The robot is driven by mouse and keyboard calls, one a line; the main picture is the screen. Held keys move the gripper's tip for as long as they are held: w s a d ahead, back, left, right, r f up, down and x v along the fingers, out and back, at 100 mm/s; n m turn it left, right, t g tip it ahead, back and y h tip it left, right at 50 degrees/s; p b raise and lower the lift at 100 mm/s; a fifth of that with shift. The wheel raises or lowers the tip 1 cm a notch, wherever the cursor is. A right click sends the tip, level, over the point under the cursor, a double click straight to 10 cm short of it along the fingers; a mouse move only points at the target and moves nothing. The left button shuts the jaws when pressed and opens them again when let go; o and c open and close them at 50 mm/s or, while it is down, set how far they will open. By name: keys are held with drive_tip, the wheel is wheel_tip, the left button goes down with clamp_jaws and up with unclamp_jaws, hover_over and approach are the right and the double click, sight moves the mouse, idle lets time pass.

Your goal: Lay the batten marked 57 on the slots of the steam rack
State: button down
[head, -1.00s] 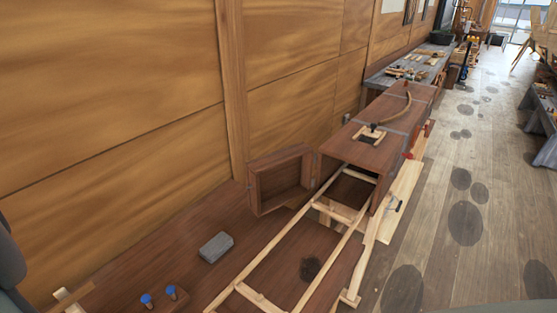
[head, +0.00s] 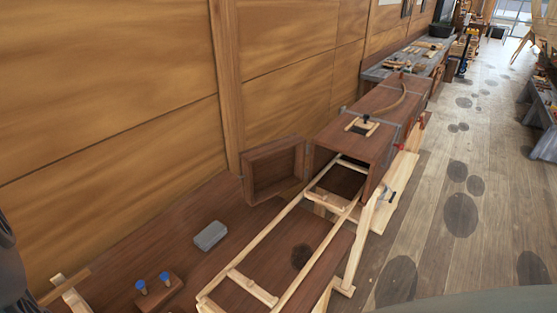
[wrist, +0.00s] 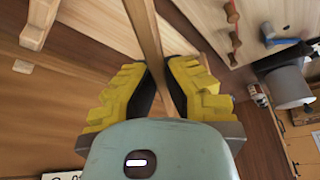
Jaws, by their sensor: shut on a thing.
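My gripper (wrist: 160,92), with yellow stepped fingers, is shut on a thin brown wooden batten (wrist: 147,30) in the wrist view. The batten runs from the top edge down between the fingers; its lower end is hidden behind my gripper's body. I can read no number on it. In the head view the steam rack (head: 252,287) is a pale ladder-like frame with cross-pieces. It reaches out of the open end of the brown steam box (head: 340,142) over a brown surface. The gripper and batten do not show clearly in the head view.
An open box-like door (head: 275,172) stands left of the steam box mouth. A grey block (head: 210,236) and a small wooden block with blue-topped pegs (head: 158,290) lie left of the rack. A wooden wall bounds the left. The floor at right (head: 440,250) is open.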

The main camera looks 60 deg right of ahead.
drive_tip(key=w+d+r+m+t+h, duration=0.1)
drive_tip(key=w+d+r+m, duration=0.25)
drive_tip(key=r, duration=0.25)
drive_tip(key=w+d+r+m+h, duration=0.1)
drive_tip(key=w+d+r+m, duration=0.25)
drive_tip(key=r, duration=0.25)
drive_tip(key=w+d+r+m+t+h, duration=0.1)
drive_tip(key=w+d+r+m+h, duration=0.1)
drive_tip(key=w+r+m, duration=0.3)
drive_tip(key=s+r+p, duration=0.2)
drive_tip(key=r+p, duration=0.8)
drive_tip(key=r, duration=0.1)
drive_tip(key=s+r+n+p, duration=0.1)
drive_tip(key=s+r+p, duration=0.1)
drive_tip(key=r+p, duration=0.9)
drive_tip(key=shift+r+p, duration=0.3)
drive_tip(key=shift+r, duration=0.45)
drive_tip(key=shift+s+d+f, duration=0.1)
drive_tip(key=shift+d, duration=0.05)
